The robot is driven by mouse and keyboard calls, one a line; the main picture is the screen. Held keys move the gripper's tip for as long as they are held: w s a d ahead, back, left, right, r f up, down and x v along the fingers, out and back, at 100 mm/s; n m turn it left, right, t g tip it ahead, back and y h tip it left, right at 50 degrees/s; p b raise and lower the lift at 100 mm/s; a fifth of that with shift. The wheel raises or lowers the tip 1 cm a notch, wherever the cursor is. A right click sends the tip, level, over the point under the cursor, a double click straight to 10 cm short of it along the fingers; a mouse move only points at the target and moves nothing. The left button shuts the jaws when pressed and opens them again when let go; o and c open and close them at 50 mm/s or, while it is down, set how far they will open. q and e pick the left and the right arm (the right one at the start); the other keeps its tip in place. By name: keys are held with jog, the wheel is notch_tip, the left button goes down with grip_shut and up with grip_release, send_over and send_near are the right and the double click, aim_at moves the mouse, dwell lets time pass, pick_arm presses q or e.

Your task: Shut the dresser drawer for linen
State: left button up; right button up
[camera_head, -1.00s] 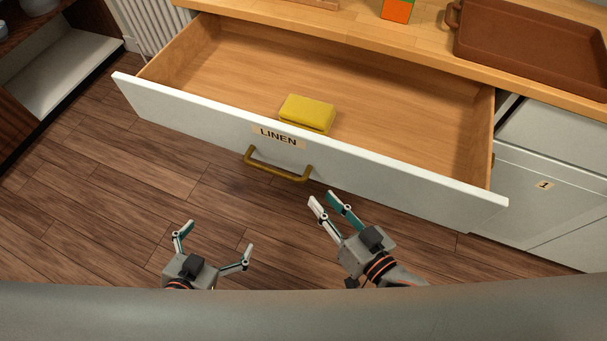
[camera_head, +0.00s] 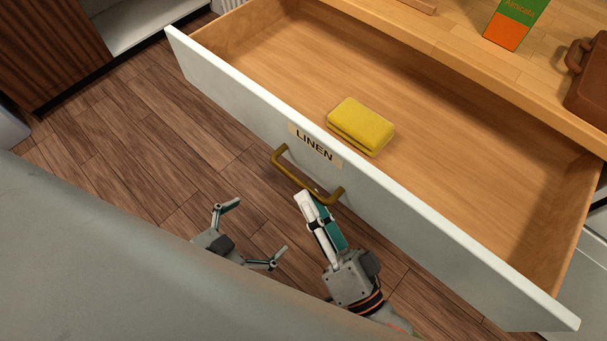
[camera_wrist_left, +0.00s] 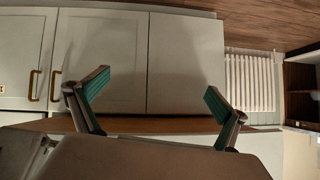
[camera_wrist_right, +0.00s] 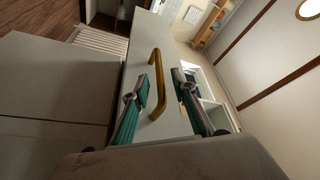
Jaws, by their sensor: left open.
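The linen drawer (camera_head: 235,97), white-fronted with a wooden inside, stands pulled far out in the head view. Its front carries a LINEN label (camera_head: 315,146) and a brass handle (camera_head: 296,180). My right gripper (camera_head: 313,203) is at the right part of this handle, its fingers partly apart. In the right wrist view the handle (camera_wrist_right: 159,70) shows at the fingertips, with a gap between the fingers; contact is unclear. My left gripper (camera_head: 258,230) is open and empty, below and left of the handle, away from the drawer.
A yellow folded cloth (camera_head: 361,126) lies in the drawer, below its front edge. Bare wood floor (camera_head: 150,135) lies left of the drawer.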

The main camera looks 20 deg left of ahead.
aim_at(300, 181)
jog(key=shift+x, duration=2.5)
grip_shut()
